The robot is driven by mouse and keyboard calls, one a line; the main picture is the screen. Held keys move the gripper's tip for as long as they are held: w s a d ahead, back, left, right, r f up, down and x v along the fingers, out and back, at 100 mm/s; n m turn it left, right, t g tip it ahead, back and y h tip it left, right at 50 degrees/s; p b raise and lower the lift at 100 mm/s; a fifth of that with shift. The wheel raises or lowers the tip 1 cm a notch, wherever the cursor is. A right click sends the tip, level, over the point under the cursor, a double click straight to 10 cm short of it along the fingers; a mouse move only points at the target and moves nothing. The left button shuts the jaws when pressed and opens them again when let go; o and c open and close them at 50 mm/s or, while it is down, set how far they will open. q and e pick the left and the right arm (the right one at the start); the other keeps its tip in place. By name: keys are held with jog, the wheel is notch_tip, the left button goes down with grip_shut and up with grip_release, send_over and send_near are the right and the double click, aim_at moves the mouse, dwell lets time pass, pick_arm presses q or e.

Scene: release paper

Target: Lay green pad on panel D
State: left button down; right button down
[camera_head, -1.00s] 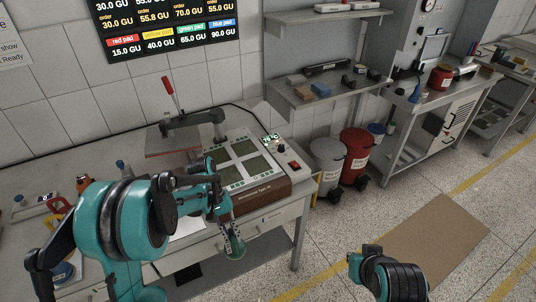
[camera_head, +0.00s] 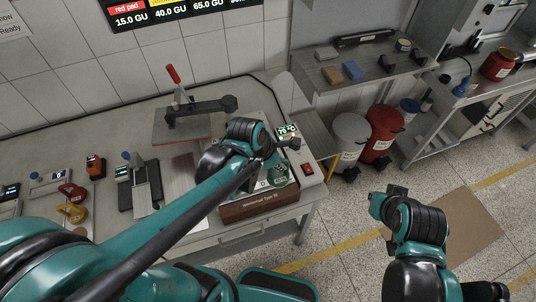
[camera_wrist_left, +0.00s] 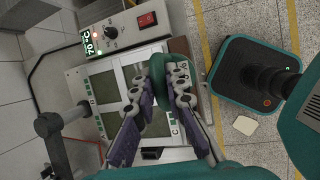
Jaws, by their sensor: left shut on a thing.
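The green pad (camera_wrist_left: 158,66) shows in the left wrist view as a rounded green shape between my fingertips. My left gripper (camera_wrist_left: 164,92) is shut on it, above the panel device (camera_wrist_left: 90,68). The device's face has several grey-green panels; my fingers and the pad cover part of the right-hand ones. A letter C shows beside the lower right panel. I cannot tell whether the pad touches the face. In the head view, my left wrist hides most of the device (camera_head: 258,207) and the pad. My right gripper (camera_head: 376,203) is out over the floor, apart from the device; its fingers are unclear.
A press with a red handle (camera_head: 173,74) stands behind the device. A temperature display (camera_head: 287,131) and red switch (camera_head: 307,169) sit at its right. Several small tools lie at the left of the table. Grey and red bins (camera_head: 382,135) stand right of it.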

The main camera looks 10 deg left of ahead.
pick_arm(q)
jog(key=shift+w+a+f+b, duration=0.5)
jog(key=shift+w+a+f, duration=0.6)
jog(key=shift+w+f, duration=0.6)
jog(key=shift+w+a+f+b, duration=0.5)
jog(key=shift+w+a+f, duration=0.75)
jog(key=shift+f, duration=0.65)
jog(key=shift+w+a+f+b, duration=0.5)
jog(key=shift+w+a+f, duration=0.4)
jog(key=shift+w+f, duration=0.85)
jog(key=shift+s, duration=0.1)
jog(key=c, duration=1.6)
grip_release()
jog(key=shift+f, duration=0.1)
jog(key=shift+o, duration=0.2)
